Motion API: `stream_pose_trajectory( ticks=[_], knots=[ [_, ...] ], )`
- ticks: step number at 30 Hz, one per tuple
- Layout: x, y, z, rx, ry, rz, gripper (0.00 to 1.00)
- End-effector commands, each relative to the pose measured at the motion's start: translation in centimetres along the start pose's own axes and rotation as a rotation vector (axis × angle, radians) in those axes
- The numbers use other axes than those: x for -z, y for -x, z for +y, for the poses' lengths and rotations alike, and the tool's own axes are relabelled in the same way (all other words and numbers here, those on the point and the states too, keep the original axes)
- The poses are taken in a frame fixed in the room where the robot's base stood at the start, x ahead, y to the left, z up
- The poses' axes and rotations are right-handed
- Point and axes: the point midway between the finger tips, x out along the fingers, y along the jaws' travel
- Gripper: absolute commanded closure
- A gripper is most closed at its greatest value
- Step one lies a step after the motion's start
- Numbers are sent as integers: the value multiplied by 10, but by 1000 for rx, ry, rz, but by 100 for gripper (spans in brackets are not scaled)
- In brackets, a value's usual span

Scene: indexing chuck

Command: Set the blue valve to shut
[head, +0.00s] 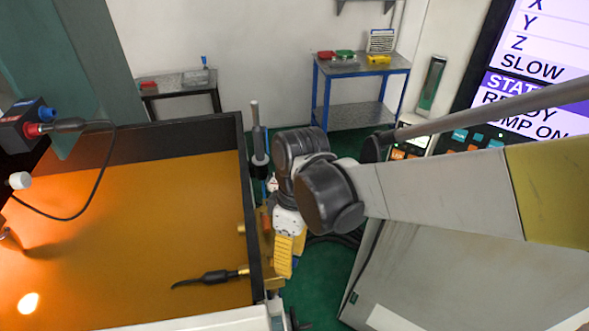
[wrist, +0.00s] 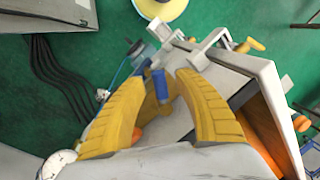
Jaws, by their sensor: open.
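The blue valve handle (wrist: 160,84) shows in the wrist view as a short blue piece on a yellowish fitting at the outer side of the grey tank. My gripper (wrist: 164,76) has its two yellow fingers spread, one on each side of the blue handle. Whether either finger touches it I cannot tell. In the head view my gripper (head: 284,256) points down beside the tank's right wall, and the arm and fingers hide most of the valve. The handle's set position is not clear.
The tank (head: 247,190) has a dark rim and amber liquid. A black-handled nozzle (head: 215,277) juts over it. The machine cabinet (head: 430,270) with its screen stands right. In the wrist view, an orange knob (wrist: 301,123) sits on the tank's side. Green floor lies between tank and cabinet.

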Motion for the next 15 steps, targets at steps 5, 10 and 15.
stream_pose_trajectory(
  ticks=[5,10,15],
  knots=[
    [0,-2,0,0,0,0,62],
    [0,-1,0,0,0,0,81],
    [0,-1,0,0,0,0,100]
  ],
)
